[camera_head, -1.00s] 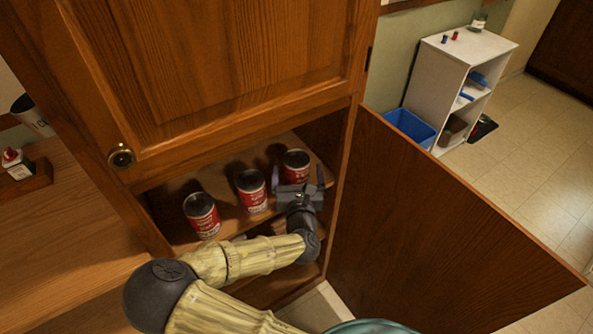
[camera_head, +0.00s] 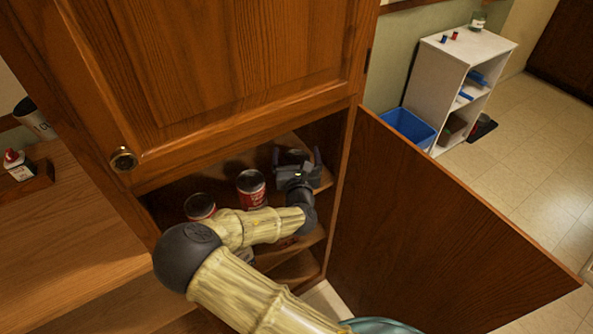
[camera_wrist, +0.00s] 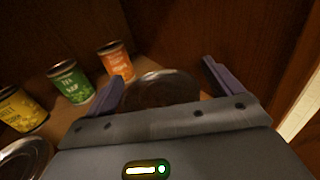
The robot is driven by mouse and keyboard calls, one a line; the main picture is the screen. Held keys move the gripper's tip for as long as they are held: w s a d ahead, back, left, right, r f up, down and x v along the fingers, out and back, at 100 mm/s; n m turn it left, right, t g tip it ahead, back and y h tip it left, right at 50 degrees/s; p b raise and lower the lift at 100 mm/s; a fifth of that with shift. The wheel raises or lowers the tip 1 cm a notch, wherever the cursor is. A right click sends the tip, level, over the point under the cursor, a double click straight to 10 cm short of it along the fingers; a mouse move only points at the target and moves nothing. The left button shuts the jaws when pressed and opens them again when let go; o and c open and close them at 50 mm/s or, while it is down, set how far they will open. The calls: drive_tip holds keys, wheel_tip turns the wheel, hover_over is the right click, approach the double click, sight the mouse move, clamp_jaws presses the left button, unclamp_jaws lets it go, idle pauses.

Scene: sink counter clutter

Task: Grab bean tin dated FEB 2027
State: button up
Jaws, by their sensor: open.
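Three red-labelled tins stand upright on the cabinet shelf in the head view: a left tin (camera_head: 200,206), partly hidden by my arm, a middle tin (camera_head: 251,189), and a right tin (camera_head: 291,156), mostly hidden by my gripper. My gripper (camera_head: 297,160) is open at the right tin. In the wrist view my gripper (camera_wrist: 163,76) has its fingers on either side of the right tin's round metal lid (camera_wrist: 163,88). I cannot tell whether the fingers touch it. No date is readable on any tin.
Behind, in the wrist view, stand an orange tin (camera_wrist: 116,60), a green tin (camera_wrist: 70,82) and a yellow tin (camera_wrist: 20,110). Another lid (camera_wrist: 22,160) shows at lower left. The open cabinet door (camera_head: 430,230) is close on the right, the upper door (camera_head: 220,70) above.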

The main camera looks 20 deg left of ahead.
drive_tip(key=shift+c, duration=0.4)
drive_tip(key=c, duration=1.3)
drive_tip(key=shift+r, duration=0.1)
drive_tip(key=shift+r, duration=0.6)
wheel_tip(320, 180, up, 2)
drive_tip(key=shift+r, duration=0.15)
drive_tip(key=shift+p+v, duration=3.95)
drive_tip(key=shift+v, duration=5.05)
